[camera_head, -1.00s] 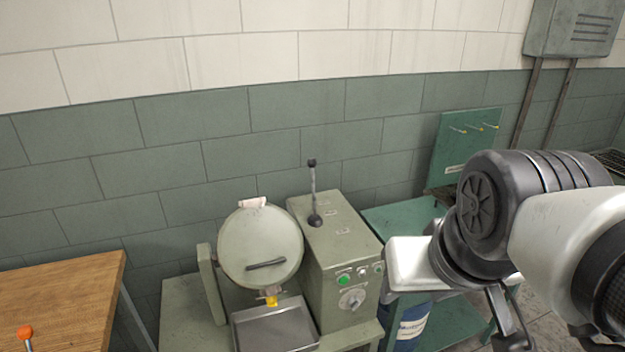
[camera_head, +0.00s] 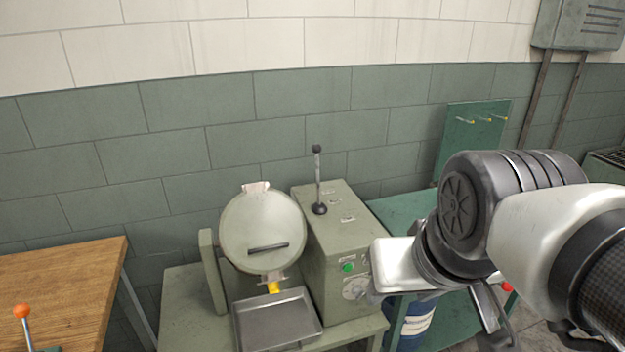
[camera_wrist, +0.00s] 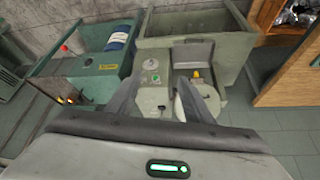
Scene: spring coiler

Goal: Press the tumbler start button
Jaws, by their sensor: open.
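The tumbler has a round pale-green drum (camera_head: 262,230) with a dark handle and a control box (camera_head: 335,230) to its right. The green start button (camera_head: 347,267) is on the box front, above a round dial (camera_head: 354,289). My arm hides the right part of that panel. The wrist view shows the box, its green button (camera_wrist: 155,78) and the dial (camera_wrist: 151,64) between my fingers. My gripper (camera_wrist: 166,82) is open and empty, with its fingers apart over the box. I see no contact with the button. A finger hides part of the drum.
A lever (camera_head: 318,180) stands up from the box top. A metal tray (camera_head: 277,319) lies below the drum. A wooden table (camera_head: 60,290) is at left, a green bench (camera_head: 400,208) at right with a blue drum (camera_head: 417,318) under it.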

